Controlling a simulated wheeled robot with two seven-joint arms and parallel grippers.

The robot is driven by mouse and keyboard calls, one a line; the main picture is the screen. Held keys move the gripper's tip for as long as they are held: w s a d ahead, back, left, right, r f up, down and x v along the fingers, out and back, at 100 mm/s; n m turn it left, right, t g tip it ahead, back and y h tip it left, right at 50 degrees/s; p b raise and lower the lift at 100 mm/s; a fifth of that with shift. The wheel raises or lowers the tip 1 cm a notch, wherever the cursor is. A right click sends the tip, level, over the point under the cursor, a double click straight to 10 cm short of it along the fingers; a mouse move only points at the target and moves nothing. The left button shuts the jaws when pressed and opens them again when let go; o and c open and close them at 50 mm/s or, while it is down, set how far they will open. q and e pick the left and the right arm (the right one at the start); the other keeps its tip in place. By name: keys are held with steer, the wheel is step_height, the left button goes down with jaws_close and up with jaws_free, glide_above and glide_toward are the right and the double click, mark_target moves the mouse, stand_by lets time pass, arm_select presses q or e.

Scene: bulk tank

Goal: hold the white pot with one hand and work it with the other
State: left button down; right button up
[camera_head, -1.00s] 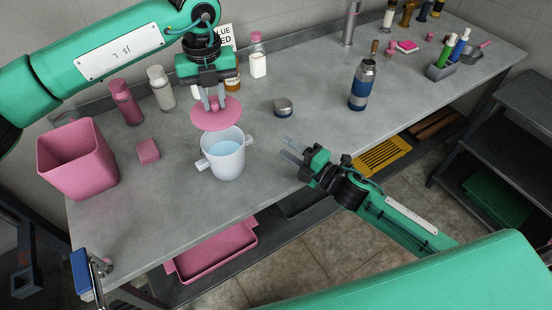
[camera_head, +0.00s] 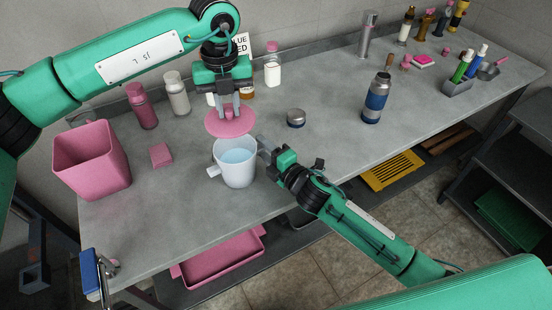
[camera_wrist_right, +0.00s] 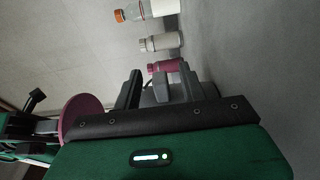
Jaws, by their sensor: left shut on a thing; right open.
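The white pot (camera_head: 236,174) stands upright and uncovered on the grey bench, with pale blue contents. One side handle shows at its left; the right side is partly hidden by my right gripper. My left gripper (camera_head: 230,108) is shut on a round pink lid (camera_head: 229,124) and holds it above and just behind the pot. The lid also shows in the right wrist view (camera_wrist_right: 83,113). My right gripper (camera_head: 264,149) is open, with its fingers at the pot's right side near the rim. I cannot tell whether they touch it.
A pink bin (camera_head: 92,160) and a pink block (camera_head: 161,155) are left of the pot. Bottles stand behind. A small grey jar (camera_head: 296,118) and a blue flask (camera_head: 376,99) are to the right. The bench front between is clear.

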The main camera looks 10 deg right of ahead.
steer(key=shift+x, duration=1.5)
jaws_close()
arm_select(q)
steer(key=shift+f+m, duration=0.6)
steer(key=shift+m, duration=0.6)
steer(key=shift+f+m, duration=0.55)
steer(key=shift+m, duration=0.65)
arm_select(e)
steer(key=shift+f, duration=0.1)
